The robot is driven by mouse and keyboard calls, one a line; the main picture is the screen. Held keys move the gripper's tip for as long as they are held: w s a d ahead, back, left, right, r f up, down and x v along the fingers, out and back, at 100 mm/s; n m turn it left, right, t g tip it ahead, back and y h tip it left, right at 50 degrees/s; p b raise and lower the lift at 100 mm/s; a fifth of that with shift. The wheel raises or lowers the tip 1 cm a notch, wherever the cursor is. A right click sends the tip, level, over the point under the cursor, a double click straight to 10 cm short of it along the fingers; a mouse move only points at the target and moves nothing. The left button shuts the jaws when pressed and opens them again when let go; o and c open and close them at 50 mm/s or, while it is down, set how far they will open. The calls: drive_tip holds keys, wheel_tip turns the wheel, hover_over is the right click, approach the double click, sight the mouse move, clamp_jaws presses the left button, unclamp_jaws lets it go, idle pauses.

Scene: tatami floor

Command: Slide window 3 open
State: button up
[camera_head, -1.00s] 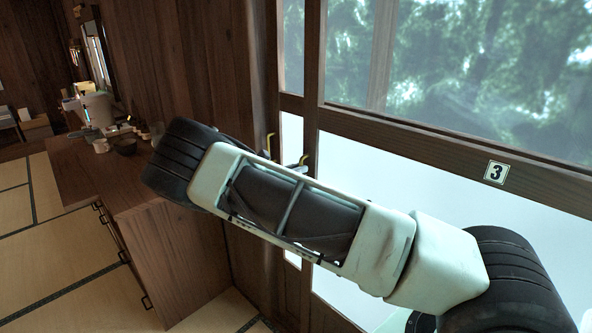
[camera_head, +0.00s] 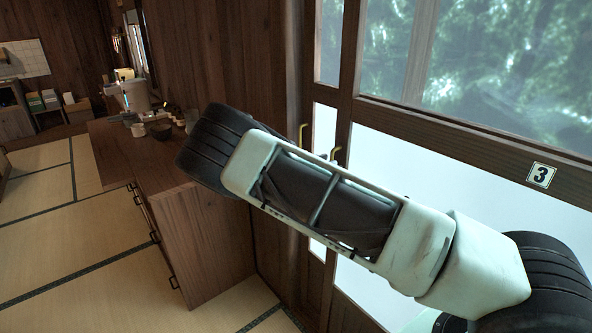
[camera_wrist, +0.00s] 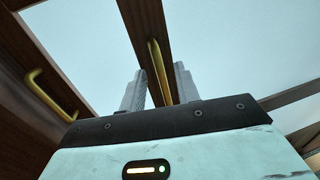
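Window 3 (camera_head: 450,185) is a wood-framed sliding panel on the right in the head view, with a number 3 label (camera_head: 541,175) on its middle rail. Two brass handles show beside my arm, a left handle (camera_head: 301,133) and a right handle (camera_head: 335,154). In the wrist view, one brass handle (camera_wrist: 41,93) is at the left and another (camera_wrist: 159,70) is on a dark upright in the middle. My gripper (camera_wrist: 159,82) is open, its grey fingers appearing either side of that middle handle. Contact cannot be told. In the head view my arm hides the gripper.
A wooden cabinet (camera_head: 205,240) with dark drawer pulls stands left of my arm, with cups and bowls on top. A wood-panelled wall (camera_head: 220,60) rises behind it. The tatami floor (camera_head: 60,240) at the left is clear.

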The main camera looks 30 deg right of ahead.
drive_tip(key=a+b, duration=0.4)
drive_tip(key=a, duration=1.2)
drive_tip(key=shift+w, duration=0.45)
drive_tip(key=s+a+f+m+g+y, duration=0.1)
drive_tip(key=s+a+f+m+y, duration=0.1)
drive_tip(key=s+y, duration=0.35)
drive_tip(key=s+a+f+m+y, duration=0.2)
drive_tip(key=s+a+y, duration=0.15)
drive_tip(key=s, duration=0.35)
drive_tip(key=s+a+r+m+y, duration=0.2)
drive_tip(key=s+a+y, duration=0.1)
drive_tip(key=s, duration=0.5)
drive_tip(key=s+a+r+m+t+y, duration=0.1)
drive_tip(key=s+a+r+m+y, duration=0.1)
drive_tip(key=s, duration=0.7)
drive_tip(key=s+a+r+m+t+y, duration=0.1)
drive_tip(key=s+a+y, duration=0.3)
drive_tip(key=s+a, duration=0.2)
drive_tip(key=s, duration=0.2)
drive_tip(key=shift+s+r+m+y, duration=0.3)
drive_tip(key=shift+s+r+m, duration=0.05)
drive_tip(key=shift+r+m, duration=0.05)
